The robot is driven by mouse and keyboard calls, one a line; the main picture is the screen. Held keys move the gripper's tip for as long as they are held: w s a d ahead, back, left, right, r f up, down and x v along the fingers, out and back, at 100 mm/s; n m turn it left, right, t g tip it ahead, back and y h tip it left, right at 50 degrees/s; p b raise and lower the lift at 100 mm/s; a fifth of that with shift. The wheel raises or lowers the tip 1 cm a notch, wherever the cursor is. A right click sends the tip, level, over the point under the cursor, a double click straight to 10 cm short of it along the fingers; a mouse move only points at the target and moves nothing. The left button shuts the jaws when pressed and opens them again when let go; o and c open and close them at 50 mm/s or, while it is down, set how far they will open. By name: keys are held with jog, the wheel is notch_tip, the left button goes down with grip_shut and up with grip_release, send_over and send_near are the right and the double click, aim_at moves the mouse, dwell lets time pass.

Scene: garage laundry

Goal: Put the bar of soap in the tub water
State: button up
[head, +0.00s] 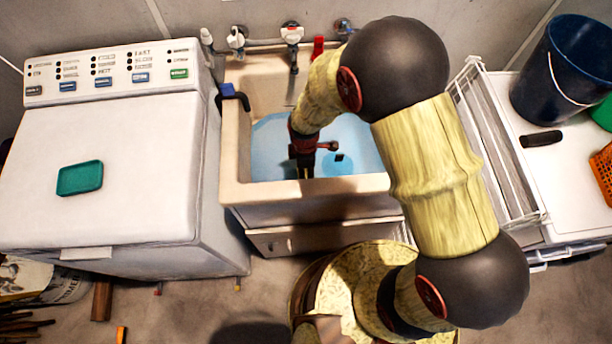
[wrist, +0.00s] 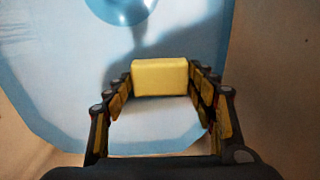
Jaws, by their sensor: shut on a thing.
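The bar of soap (wrist: 160,77) is a yellow block between the fingertips of my gripper (wrist: 161,80) in the wrist view. My gripper is shut on it. The tub (head: 234,150) is a beige sink with light blue water (head: 268,135) in it. In the head view my gripper (head: 304,172) points down inside the tub, over the water near the front wall. The soap cannot be made out in the head view. In the wrist view the blue water (wrist: 60,75) lies behind and around the soap. I cannot tell whether the soap touches it.
A white washing machine (head: 120,140) with a green soap dish-like tray (head: 80,178) stands left of the tub. Taps (head: 292,36) line the wall behind. At right are a white wire rack (head: 505,150), a dark blue bucket (head: 562,70) and an orange basket (head: 603,170).

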jog(key=shift+f+b, duration=0.55)
jog(key=shift+f, duration=1.25)
jog(key=shift+f, duration=0.15)
jog(key=o, duration=1.3)
